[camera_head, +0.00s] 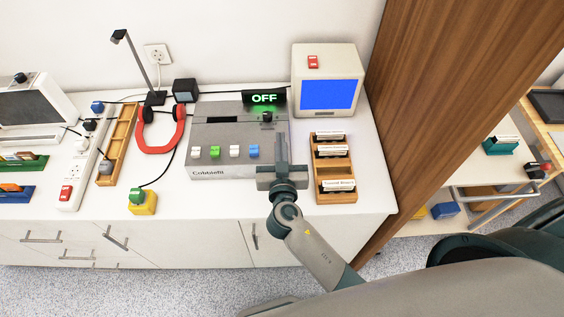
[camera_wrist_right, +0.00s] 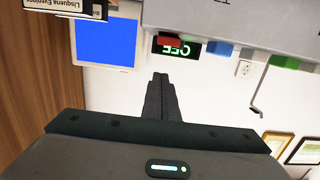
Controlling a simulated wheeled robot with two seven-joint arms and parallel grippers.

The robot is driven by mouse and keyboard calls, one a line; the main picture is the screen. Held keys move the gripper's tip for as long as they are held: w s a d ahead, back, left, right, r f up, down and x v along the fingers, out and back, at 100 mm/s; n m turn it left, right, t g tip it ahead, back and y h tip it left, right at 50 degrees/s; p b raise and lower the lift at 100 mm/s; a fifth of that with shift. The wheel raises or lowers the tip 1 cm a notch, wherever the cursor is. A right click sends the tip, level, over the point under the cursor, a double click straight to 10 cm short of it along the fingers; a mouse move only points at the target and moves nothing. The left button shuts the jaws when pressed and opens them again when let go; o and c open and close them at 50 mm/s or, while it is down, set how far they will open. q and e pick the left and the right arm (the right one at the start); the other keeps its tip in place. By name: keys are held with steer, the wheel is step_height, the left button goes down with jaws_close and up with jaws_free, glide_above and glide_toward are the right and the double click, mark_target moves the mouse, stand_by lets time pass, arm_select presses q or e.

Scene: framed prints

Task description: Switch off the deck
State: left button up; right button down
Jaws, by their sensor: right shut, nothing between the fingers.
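The deck (camera_head: 222,171) is a grey box on the white cabinet top, with a row of white, green and blue keys (camera_head: 233,152) along its front. Its small black display (camera_head: 264,98) reads OFF in green; the display also shows upside down in the right wrist view (camera_wrist_right: 185,49). A red key (camera_wrist_right: 169,41) shows at the deck's edge in that view, just beyond my fingertips; my gripper hides that spot in the head view. My right gripper (camera_head: 281,140) is shut and empty at the deck's right front corner. Contact cannot be told. My left gripper is not in view.
A monitor with a blue screen (camera_head: 328,94) stands behind right. A wooden rack of labelled cards (camera_head: 334,168) is right of the gripper. Red headphones (camera_head: 163,138), a yellow box with a green button (camera_head: 143,205) and a power strip (camera_head: 83,172) lie left. A wooden panel (camera_head: 430,80) bounds the right.

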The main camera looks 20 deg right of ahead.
steer(key=shift+s+a+b, duration=0.15)
steer(key=shift+s+b, duration=0.2)
steer(key=shift+s, duration=0.3)
steer(key=s+a+r+b, duration=0.1)
steer(key=s+r+b, duration=0.1)
steer(key=s, duration=0.4)
steer(key=shift+s+a+r, duration=0.25)
steer(key=shift+a+r, duration=0.15)
steer(key=shift+r, duration=0.15)
steer(key=shift+f, duration=0.1)
